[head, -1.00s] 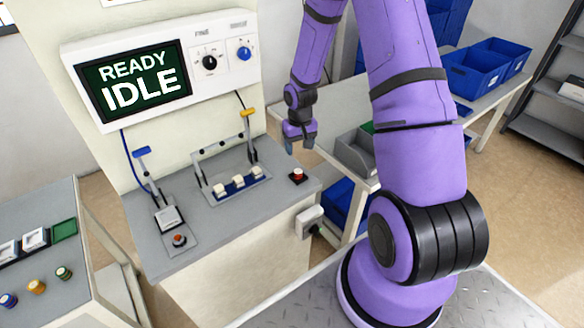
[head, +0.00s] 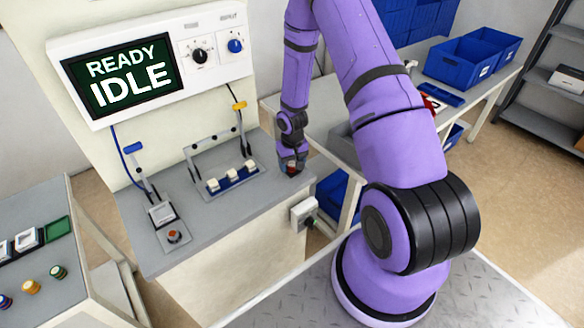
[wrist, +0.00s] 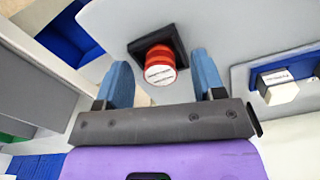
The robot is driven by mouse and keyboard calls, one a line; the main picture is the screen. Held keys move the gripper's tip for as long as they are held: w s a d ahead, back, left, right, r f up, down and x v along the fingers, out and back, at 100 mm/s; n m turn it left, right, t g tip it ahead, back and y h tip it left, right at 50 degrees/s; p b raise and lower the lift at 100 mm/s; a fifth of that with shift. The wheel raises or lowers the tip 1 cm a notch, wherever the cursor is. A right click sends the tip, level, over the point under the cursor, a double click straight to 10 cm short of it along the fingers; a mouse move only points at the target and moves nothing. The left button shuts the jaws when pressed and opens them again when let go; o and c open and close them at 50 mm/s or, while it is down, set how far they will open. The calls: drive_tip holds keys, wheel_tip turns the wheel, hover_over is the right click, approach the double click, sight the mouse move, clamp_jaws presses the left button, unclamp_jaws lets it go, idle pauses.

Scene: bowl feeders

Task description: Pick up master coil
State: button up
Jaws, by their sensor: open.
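Several small coils stand on the left table in the head view: a blue one (head: 4,300), a yellow-orange one (head: 31,286) and a dark green one (head: 58,271). I cannot tell which is the master coil. My gripper (head: 291,165) is far from them, low over the right end of the grey bench. In the wrist view my gripper (wrist: 161,60) is open and empty.
A screen (head: 122,80) above reads READY IDLE. Blue bins (head: 460,66) stand at the back right.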

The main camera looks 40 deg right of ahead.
drive_tip(key=shift+f, duration=0.25)
drive_tip(key=c, duration=1)
drive_tip(key=shift+r, duration=0.15)
